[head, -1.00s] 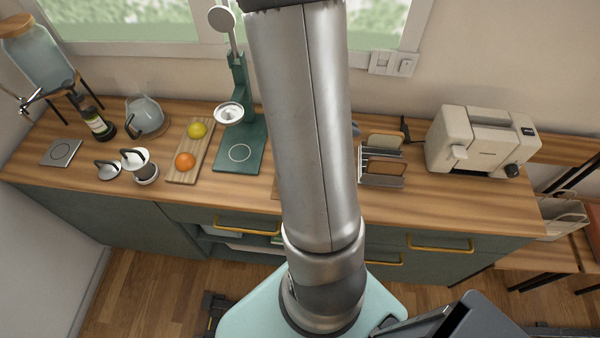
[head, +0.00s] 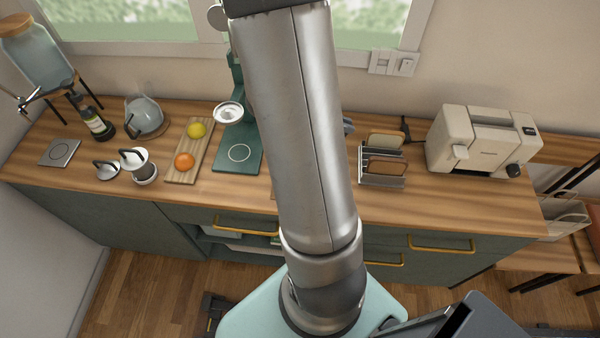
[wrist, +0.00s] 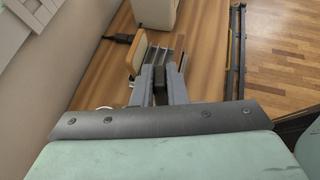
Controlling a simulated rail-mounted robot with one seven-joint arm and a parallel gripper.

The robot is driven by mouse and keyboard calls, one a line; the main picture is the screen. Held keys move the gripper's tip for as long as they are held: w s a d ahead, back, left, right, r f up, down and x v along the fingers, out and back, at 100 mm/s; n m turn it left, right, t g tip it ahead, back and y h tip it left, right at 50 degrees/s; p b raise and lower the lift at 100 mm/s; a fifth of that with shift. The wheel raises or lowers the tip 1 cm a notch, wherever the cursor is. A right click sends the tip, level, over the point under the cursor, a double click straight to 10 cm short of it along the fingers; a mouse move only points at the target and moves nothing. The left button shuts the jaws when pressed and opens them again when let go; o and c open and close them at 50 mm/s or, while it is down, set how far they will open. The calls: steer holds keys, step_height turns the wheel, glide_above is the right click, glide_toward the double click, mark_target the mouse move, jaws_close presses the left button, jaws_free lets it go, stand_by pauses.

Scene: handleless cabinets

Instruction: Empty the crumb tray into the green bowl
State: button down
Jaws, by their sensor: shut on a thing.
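My gripper (wrist: 160,80) is in the wrist view with its grey fingers close together. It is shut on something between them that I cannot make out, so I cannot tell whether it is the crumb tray. A toast rack with brown slices (wrist: 138,52) shows just beyond the fingers. The cream toaster (head: 485,140) stands at the right end of the counter, and part of it shows at the top of the wrist view (wrist: 155,12). I cannot see a green bowl or identify the crumb tray in either view. My arm covers the middle of the counter in the head view.
The toast rack (head: 382,180) stands between my arm and the toaster. To the left are a green press (head: 238,155), a cutting board (head: 182,176) with fruit, a kettle (head: 145,118) and a bottle (head: 97,125). Counter in front of the toaster is clear.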

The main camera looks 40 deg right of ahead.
steer(key=shift+w+a+r+g+h+b, duration=0.3)
steer(key=shift+w+a+g+h+b, duration=0.15)
steer(key=shift+a, duration=0.3)
steer(key=shift+w+a+r+g+h+b, duration=0.3)
steer(key=shift+w+a+h, duration=0.2)
steer(key=shift+a, duration=0.2)
stand_by(0.4)
steer(key=shift+a, duration=0.1)
steer(key=shift+g+h, duration=0.45)
steer(key=shift+h, duration=0.4)
steer(key=b+v, duration=0.1)
steer(key=v, duration=0.3)
steer(key=shift+a+f+b, duration=0.1)
steer(key=shift+a+b, duration=0.05)
steer(key=shift+b, duration=0.15)
steer(key=shift+w+a+f+g+h+b, duration=0.1)
steer(key=shift+w+a+g+h+b, duration=0.15)
steer(key=shift+w+a+h, duration=0.35)
steer(key=shift+w+a+f+g+h+b, duration=0.1)
steer(key=shift+w+a+g+h+b, duration=0.2)
steer(key=shift+a, duration=0.5)
steer(key=shift+w+a+g+h+b, duration=0.15)
steer(key=shift+w+a+g+h, duration=0.2)
steer(key=shift+a+h, duration=0.3)
stand_by(0.5)
